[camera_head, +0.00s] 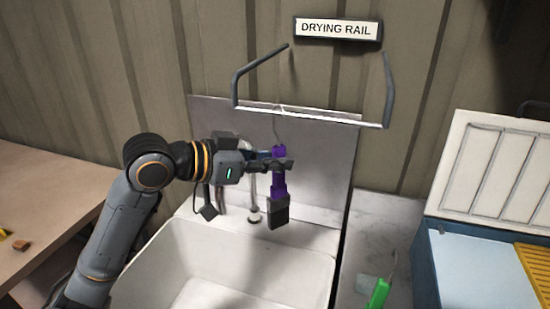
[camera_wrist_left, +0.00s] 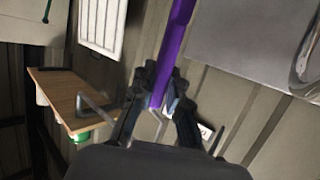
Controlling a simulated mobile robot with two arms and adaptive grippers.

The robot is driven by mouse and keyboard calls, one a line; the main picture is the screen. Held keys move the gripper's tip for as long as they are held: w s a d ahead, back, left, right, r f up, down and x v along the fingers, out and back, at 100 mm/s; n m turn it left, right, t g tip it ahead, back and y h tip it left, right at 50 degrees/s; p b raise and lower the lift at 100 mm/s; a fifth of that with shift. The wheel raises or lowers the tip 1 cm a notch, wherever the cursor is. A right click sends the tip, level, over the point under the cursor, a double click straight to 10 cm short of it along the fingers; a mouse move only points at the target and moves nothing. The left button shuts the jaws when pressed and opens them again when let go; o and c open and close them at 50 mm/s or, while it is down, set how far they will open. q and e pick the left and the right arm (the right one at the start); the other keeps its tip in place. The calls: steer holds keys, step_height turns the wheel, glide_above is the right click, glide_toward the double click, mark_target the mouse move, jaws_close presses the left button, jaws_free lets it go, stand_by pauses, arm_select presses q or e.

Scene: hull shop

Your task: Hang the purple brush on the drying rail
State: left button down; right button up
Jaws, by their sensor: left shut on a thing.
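The purple brush (camera_head: 279,188) hangs upright, dark head (camera_head: 278,213) down, above the sink's back edge. My left gripper (camera_head: 277,163) is shut on its purple handle; the handle also shows between the fingers in the left wrist view (camera_wrist_left: 174,45). A thin wire hook (camera_head: 277,125) rises from the handle's top to the drying rail (camera_head: 330,119). The hook's top overlaps the bar in the picture; I cannot tell whether it rests on it. The rail runs between two grey brackets below the "DRYING RAIL" sign (camera_head: 338,29). My right gripper is not in view.
A white sink (camera_head: 225,262) with a tap lies below the brush. A grey splash panel (camera_head: 325,160) stands behind. A green-handled item (camera_head: 379,293) lies on the right counter, beside a blue cooler (camera_head: 465,270) with its lid up. A wooden table (camera_head: 45,195) is at left.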

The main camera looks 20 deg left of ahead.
arm_select(q)
steer(key=c, duration=1.3)
jaws_free()
steer(key=shift+o, duration=0.2)
steer(key=v, duration=1.2)
